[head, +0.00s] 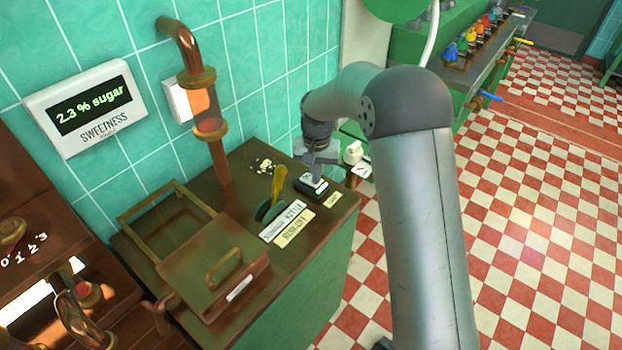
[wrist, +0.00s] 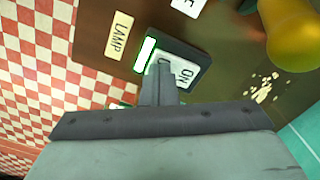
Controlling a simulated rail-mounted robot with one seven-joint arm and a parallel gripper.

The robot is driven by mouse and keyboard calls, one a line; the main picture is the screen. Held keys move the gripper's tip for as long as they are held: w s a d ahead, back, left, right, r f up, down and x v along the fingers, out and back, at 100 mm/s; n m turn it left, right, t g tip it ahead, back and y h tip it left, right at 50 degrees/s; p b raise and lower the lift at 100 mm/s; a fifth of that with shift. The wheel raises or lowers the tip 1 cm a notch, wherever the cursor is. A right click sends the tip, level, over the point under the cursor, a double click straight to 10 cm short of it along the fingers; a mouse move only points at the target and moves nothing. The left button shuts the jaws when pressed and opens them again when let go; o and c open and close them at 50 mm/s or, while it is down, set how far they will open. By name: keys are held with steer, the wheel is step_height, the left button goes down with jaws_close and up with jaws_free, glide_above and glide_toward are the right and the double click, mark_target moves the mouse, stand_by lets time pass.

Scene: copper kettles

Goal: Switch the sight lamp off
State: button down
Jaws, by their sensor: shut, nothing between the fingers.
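The lamp switch (head: 311,187) is a dark block on the cabinet top, with a cream LAMP label (head: 332,200) beside it. In the wrist view the switch (wrist: 192,64) has a white rocker with lettering, partly hidden by my fingers, and a bright green-white indicator (wrist: 145,54). My gripper (head: 318,174) is shut and empty, pointing down over the switch. In the wrist view its fingertips (wrist: 165,70) overlap the rocker; I cannot tell whether they touch it. The sight glass (head: 207,108) in the copper pipe glows orange, with a white lamp box (head: 178,100) behind it.
A yellow-handled lever (head: 279,182) stands left of the switch, with cream labels (head: 288,222) in front. A copper lid with a brass handle (head: 223,266) lies at the cabinet's front left. A sweetness display (head: 88,107) reads 2.3 % sugar. Checkered floor lies right of the cabinet.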

steer(key=shift+f, duration=0.35)
steer(key=shift+r, duration=0.15)
steer(key=shift+r+p, duration=1.85)
steer(key=shift+r, duration=1.55)
